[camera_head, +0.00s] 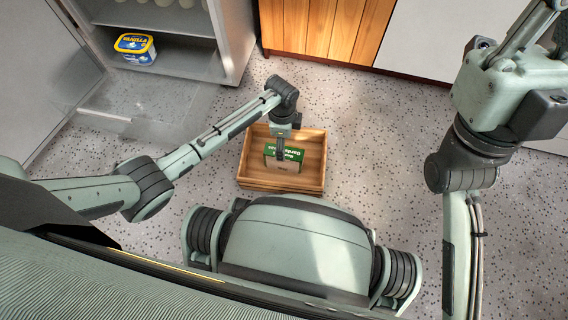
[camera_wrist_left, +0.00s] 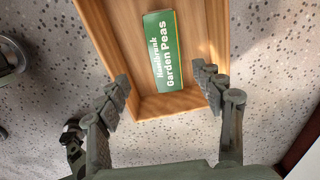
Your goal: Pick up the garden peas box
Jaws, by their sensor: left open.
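The garden peas box (camera_head: 291,154) stands in a wooden crate (camera_head: 318,166) on the floor. It is green and white, and in the left wrist view its green face (camera_wrist_left: 162,50) reads "Garden Peas". My left gripper (camera_head: 281,150) is above the crate, in front of part of the box in the head view. In the left wrist view my left gripper (camera_wrist_left: 158,80) is open, with its fingers apart on either side of the box's near end. I cannot tell whether the fingers touch the box. My right arm shows at the right of the head view, but its gripper is out of view.
An open shelf unit (camera_head: 165,20) at the back left holds a yellow and blue vanilla tub (camera_head: 135,48). A wooden cabinet front (camera_head: 325,28) and a white panel (camera_head: 430,40) stand behind the crate. The speckled floor right of the crate is clear.

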